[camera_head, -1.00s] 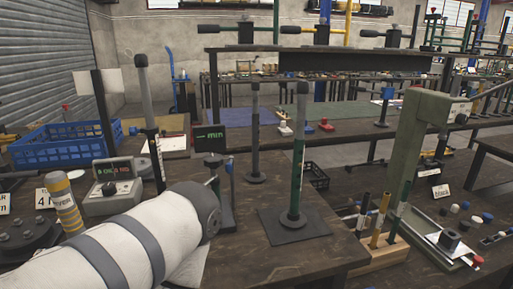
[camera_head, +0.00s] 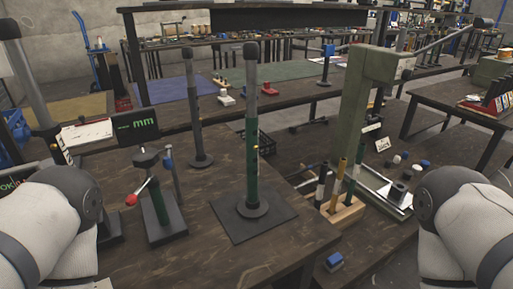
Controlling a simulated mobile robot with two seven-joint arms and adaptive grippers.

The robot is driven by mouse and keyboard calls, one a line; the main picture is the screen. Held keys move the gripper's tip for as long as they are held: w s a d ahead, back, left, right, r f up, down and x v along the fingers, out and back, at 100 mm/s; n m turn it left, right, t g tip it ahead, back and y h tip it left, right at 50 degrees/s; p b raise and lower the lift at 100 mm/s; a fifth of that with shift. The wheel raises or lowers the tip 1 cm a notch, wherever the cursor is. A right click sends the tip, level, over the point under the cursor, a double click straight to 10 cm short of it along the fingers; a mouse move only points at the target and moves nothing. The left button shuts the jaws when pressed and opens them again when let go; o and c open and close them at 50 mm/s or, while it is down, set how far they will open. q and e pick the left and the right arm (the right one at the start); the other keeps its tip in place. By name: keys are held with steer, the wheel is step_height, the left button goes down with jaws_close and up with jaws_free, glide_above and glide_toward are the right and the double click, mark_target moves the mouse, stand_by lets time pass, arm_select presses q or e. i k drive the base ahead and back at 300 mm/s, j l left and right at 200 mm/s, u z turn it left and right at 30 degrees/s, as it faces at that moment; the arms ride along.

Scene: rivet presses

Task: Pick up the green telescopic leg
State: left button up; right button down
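A green telescopic leg (camera_head: 252,165) stands upright near the middle of the head view. Its lower tube is green, its upper tube is grey and it has a dark cap. It rises from a round foot on a square black mat (camera_head: 232,228) on the dark wooden table. Rounded white and grey links of my arms show at the left and right edges. Neither gripper is in view, and nothing is seen touching the leg.
A grey leg (camera_head: 196,110) stands behind and left. A small clamp device (camera_head: 157,205) with a red knob stands at left. A wooden block (camera_head: 335,212) holds several upright tubes at right, by a green press (camera_head: 355,110). Bare tabletop lies in front of the mat.

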mark_target(252, 206)
steer(key=l+u, duration=0.5)
steer(key=l, duration=0.15)
steer(key=l+u, duration=0.5)
steer(key=l, duration=0.15)
